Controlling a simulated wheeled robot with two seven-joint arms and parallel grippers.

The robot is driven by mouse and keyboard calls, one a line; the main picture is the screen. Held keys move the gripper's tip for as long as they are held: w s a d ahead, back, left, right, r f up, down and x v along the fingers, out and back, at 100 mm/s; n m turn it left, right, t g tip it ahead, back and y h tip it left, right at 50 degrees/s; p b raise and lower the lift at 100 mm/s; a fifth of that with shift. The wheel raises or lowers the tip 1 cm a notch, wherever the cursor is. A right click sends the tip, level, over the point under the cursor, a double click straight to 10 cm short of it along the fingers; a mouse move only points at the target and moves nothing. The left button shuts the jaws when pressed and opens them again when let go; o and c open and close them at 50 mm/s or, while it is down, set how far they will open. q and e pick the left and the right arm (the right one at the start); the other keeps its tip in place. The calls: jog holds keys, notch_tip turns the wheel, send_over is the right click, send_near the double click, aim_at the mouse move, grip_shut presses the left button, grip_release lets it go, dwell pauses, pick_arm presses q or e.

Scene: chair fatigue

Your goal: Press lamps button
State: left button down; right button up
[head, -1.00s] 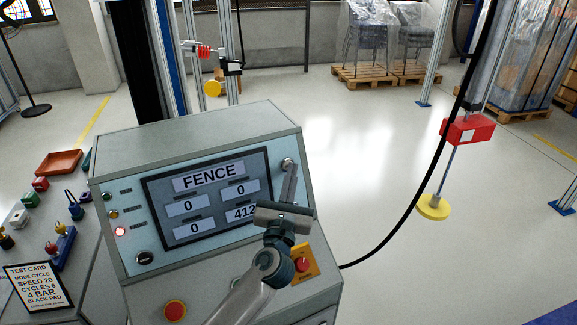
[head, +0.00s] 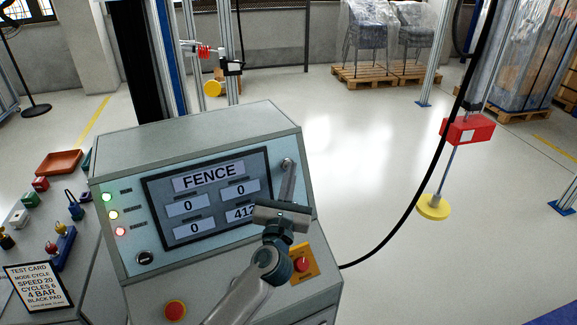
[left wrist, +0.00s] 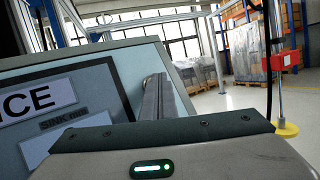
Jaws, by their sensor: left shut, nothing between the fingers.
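The grey control console (head: 200,130) stands in front of me, its dark screen (head: 208,178) reading "FENCE". A small round button (head: 285,161) is at the panel's upper right, partly covered by my fingertips. My left gripper (head: 289,169) is shut and empty, its tips at this button and seemingly touching it. In the left wrist view, the fingers (left wrist: 155,92) point at the panel beside the screen, and the button is hidden behind them. The green lamp (head: 107,197), amber lamp (head: 113,214) and red lamp (head: 120,231) all glow at the panel's left. My right gripper is out of view.
A red button (head: 175,309) and another on an orange plate (head: 303,264) sit low on the console, the latter close to my left wrist. A black cable (head: 408,208) curves down at right. A side table at left holds a test card (head: 38,287) and small parts.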

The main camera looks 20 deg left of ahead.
pick_arm(q)
jog(key=shift+s+d, duration=0.1)
jog(key=shift+s, duration=0.05)
jog(key=shift+s+d+r+p, duration=0.15)
jog(key=shift+s+d+p, duration=0.2)
jog(key=shift+s+d, duration=0.05)
dwell(0.5)
jog(key=s+d, duration=0.1)
jog(key=s+d+r+p, duration=0.1)
jog(key=s+d, duration=0.1)
jog(key=shift+s+d+r+p, duration=0.1)
jog(key=shift+s+d+p, duration=0.1)
jog(key=shift+d+p, duration=0.1)
dwell(0.9)
